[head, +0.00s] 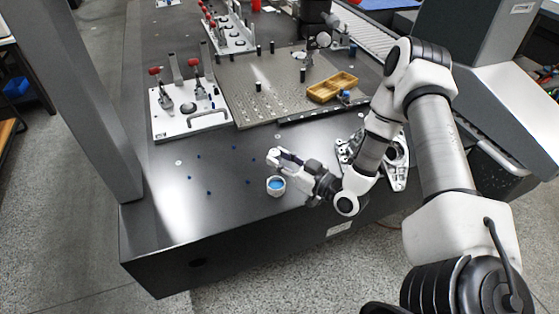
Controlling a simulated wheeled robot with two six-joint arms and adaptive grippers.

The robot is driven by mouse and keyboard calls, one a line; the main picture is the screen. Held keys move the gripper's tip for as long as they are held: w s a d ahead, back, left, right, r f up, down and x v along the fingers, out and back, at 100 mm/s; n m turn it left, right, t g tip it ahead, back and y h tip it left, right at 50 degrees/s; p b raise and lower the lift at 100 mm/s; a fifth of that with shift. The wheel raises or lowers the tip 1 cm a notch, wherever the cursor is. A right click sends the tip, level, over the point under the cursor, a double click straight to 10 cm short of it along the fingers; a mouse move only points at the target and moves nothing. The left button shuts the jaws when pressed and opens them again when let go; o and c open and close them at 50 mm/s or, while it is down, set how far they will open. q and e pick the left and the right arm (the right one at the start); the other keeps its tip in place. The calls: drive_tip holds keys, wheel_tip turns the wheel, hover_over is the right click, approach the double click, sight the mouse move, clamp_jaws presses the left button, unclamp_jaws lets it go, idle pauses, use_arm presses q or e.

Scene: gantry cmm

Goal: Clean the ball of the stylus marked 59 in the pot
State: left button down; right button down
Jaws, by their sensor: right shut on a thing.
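A small white pot (276,191) with a blue inside stands on the dark table near its front edge. My right gripper (276,158) is just above and behind the pot, tilted, with its fingers pointing left. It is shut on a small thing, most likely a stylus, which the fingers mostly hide. No ball and no number 59 can be made out at this size. I cannot tell whether the held thing touches the pot. My left gripper is not in view.
Several small blue pieces (208,193) dot the table left of the pot. Behind are a white plate with red-tipped clamps (188,108), a perforated plate (265,95) and a yellow tray (332,88). A light metal casting (397,165) lies right, by my arm. A grey column (85,90) rises at left.

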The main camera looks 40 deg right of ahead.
drive_tip(key=b, duration=0.5)
hover_over(281, 189)
drive_tip(key=shift+w+d+f, duration=0.1)
drive_tip(key=shift+w+f, duration=0.05)
drive_tip(key=shift+f, duration=0.85)
drive_tip(key=shift+w+d+f, duration=0.1)
drive_tip(key=shift+f, duration=0.9)
drive_tip(key=shift+w+d+f, duration=0.1)
drive_tip(key=shift+w+f, duration=0.05)
drive_tip(key=shift+f, duration=0.85)
drive_tip(key=shift+f, duration=0.15)
drive_tip(key=shift+n+y+p, duration=0.3)
drive_tip(key=shift+y+p, duration=0.2)
drive_tip(key=shift+p, duration=0.05)
drive_tip(key=shift+n+g+y+p, duration=0.5)
drive_tip(key=shift+n+y, duration=0.1)
drive_tip(key=shift+y, duration=0.2)
drive_tip(key=shift+n+y, duration=0.3)
drive_tip(key=shift+y, duration=0.2)
drive_tip(key=shift+s+a+r+n+g+y+p, duration=0.1)
drive_tip(key=shift+s+r+n+g+y+p, duration=0.15)
drive_tip(key=shift+n+g+y, duration=0.3)
drive_tip(key=shift+w, duration=0.15)
